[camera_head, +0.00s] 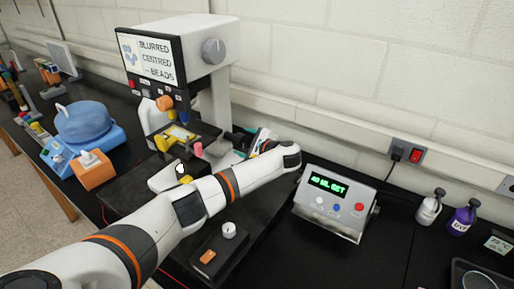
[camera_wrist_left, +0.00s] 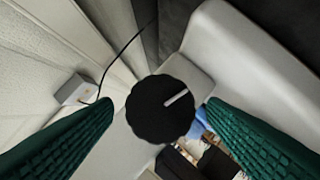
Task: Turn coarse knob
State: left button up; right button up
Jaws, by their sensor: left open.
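A dark round knob (camera_wrist_left: 158,112) with a scalloped rim and a pale pointer line shows in the left wrist view. The line points up and to the right. The knob sits on a white body, and I take it for the coarse knob of the white microscope (camera_head: 222,95). My left gripper (camera_wrist_left: 160,102) is open, with one green finger on each side of the knob. Small gaps seem to show between fingertips and rim; contact is not clear.
A grey knob (camera_head: 213,51) is high on the microscope's side. A control box (camera_head: 336,200) with a green display stands right of my arm. A small knob box (camera_head: 222,246) lies in front. Bottles (camera_head: 430,207) and a blue device (camera_head: 84,122) stand farther off.

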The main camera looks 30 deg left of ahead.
pick_arm(q)
jog(key=b+v, duration=0.1)
jog(key=v, duration=0.6)
jog(key=shift+d, duration=0.2)
dwell(2.3)
jog(key=w+d+r+t+b, duration=0.25)
jog(key=d+b, duration=0.25)
jog(key=b, duration=0.5)
jog(key=a+f+b, duration=0.1)
jog(key=a, duration=0.3)
jog(key=a+f+g+b, duration=0.1)
jog(key=a+f+b, duration=0.1)
jog(key=a, duration=0.3)
jog(key=a+f+g+b, duration=0.1)
jog(key=a+f, duration=0.1)
jog(key=a, duration=0.3)
jog(key=shift+w+a+f+g, duration=0.1)
jog(key=shift+w+f+g, duration=0.05)
jog(key=shift+w+g, duration=0.15)
jog(key=shift+w, duration=0.1)
